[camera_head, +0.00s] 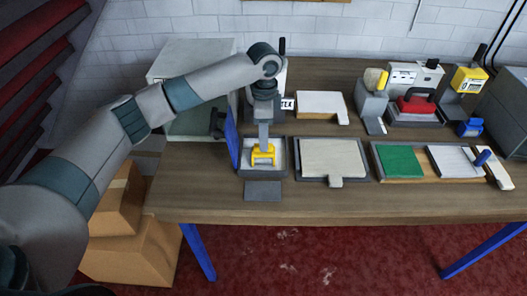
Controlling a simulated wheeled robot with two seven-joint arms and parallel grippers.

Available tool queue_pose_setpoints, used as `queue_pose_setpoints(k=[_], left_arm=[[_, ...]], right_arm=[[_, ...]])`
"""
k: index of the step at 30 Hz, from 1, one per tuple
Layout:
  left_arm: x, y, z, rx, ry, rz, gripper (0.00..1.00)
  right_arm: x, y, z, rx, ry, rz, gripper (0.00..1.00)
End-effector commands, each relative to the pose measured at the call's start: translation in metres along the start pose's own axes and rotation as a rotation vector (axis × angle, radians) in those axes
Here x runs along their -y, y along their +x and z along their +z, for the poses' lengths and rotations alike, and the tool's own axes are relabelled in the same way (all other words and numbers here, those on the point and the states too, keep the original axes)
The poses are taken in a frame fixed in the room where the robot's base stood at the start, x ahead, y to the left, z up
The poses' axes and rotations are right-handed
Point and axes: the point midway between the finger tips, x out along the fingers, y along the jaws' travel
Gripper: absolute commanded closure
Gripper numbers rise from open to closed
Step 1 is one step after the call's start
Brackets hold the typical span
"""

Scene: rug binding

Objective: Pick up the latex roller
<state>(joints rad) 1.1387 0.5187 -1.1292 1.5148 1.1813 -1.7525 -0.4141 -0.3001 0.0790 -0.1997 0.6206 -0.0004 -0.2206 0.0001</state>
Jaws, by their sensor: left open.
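A small yellow forked piece (263,155), which looks like the latex roller's frame, is at the shallow grey-rimmed tray (281,172) on the bench. My left arm reaches in from the left and bends down over this tray. My left gripper (264,126) points straight down, directly above the yellow piece, and is open. A grey upright part lies between the gripper and the yellow piece. I cannot tell whether the fingers touch it, since the fingertips are small and partly hidden. My right gripper is out of view.
A blue upright panel (233,143) stands close left of the tray. A pale board (334,158) and a green pad (398,160) lie to the right. Machines, including a red-topped one (416,105), stand at the back right. Cardboard boxes (130,250) sit on the floor at left.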

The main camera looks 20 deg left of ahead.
Motion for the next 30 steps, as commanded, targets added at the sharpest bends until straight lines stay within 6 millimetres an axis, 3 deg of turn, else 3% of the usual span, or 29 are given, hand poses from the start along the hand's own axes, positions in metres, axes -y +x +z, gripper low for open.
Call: queue_pose_setpoints(k=[6,22,30], left_arm=[[0.0,0.024,0.0,0.0,-0.001,0.0,0.59],[-0.001,0.033,0.0,0.001,0.0,0.0,0.59],[-0.003,0.057,0.001,0.001,0.0,0.002,0.59]], right_arm=[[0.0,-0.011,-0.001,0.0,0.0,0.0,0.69],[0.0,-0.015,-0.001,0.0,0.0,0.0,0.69],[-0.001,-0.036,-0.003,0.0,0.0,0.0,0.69]])
